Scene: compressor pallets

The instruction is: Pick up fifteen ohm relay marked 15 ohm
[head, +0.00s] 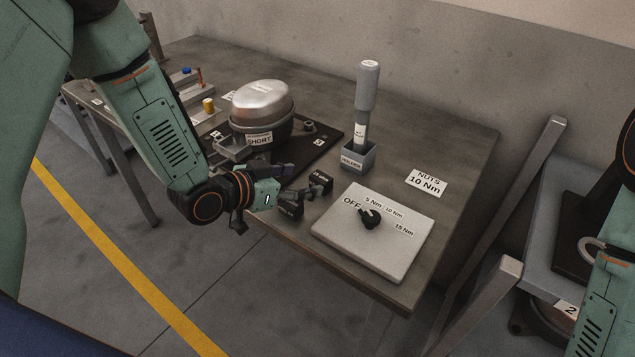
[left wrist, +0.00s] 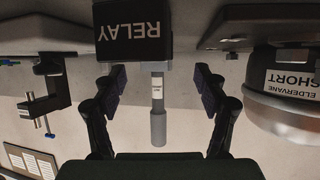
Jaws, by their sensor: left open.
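In the left wrist view, a black block marked RELAY (left wrist: 132,32) appears upside down, ahead of the open, empty fingers (left wrist: 160,85). No ohm value shows there. My right gripper is out of view.
A silver compressor marked SHORT (head: 262,104) stands on a dark plate behind. A grey driver (head: 366,90) stands in a holder (head: 358,156). A pale dial panel (head: 385,250) lies to the right of the blocks. A NUTS 10 Nm card (head: 427,183) lies on clear tabletop.

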